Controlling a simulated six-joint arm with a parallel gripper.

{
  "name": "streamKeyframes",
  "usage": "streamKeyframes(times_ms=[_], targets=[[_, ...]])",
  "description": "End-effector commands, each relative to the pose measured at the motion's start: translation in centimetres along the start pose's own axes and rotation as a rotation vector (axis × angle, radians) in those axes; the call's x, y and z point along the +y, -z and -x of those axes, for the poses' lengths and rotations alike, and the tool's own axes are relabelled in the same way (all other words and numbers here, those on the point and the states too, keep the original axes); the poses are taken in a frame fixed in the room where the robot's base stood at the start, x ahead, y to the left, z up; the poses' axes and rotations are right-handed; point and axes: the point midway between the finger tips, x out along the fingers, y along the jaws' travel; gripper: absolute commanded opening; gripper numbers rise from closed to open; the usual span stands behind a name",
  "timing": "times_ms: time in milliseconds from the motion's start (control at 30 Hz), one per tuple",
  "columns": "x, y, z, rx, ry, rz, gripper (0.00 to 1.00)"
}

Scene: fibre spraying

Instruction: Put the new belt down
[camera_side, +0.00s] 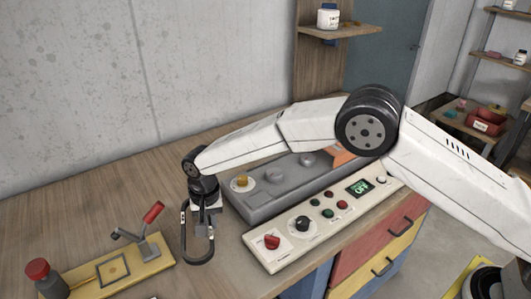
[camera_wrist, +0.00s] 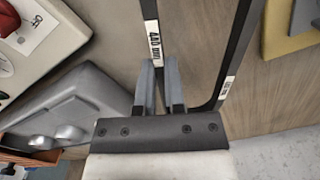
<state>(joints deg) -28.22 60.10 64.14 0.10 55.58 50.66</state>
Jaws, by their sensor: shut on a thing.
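The new belt (camera_side: 184,236) is a thin black loop with white labels. It hangs from my gripper (camera_side: 207,222) over the wooden bench in the side view. In the wrist view the belt (camera_wrist: 246,45) runs as two dark strands. The strand with the label reading about "440 mm" passes at the tips of my gripper (camera_wrist: 158,68), whose grey fingers are shut on it. The other labelled strand hangs free to the right. I cannot tell whether the belt's lower end touches the bench (camera_side: 110,205).
A control panel (camera_side: 268,258) with knobs and a green display stands right of my gripper, with a grey machine housing (camera_side: 262,207) behind it. Bench between is clear.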

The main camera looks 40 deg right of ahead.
Motion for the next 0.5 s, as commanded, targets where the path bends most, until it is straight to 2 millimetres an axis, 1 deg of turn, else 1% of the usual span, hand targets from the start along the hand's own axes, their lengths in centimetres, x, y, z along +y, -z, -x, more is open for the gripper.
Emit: streamKeyframes(times_ms=[167,267,333,500], targets=[[-0.1,0.1,-0.1,0.000,0.000,0.000,0.00],[-0.2,0.2,-0.5,0.000,0.000,0.000,0.00],[-0.4,0.4,-1.0,-0.001,-0.001,0.000,0.00],[-0.3,0.3,-3.0,-0.001,-0.001,0.000,0.00]])
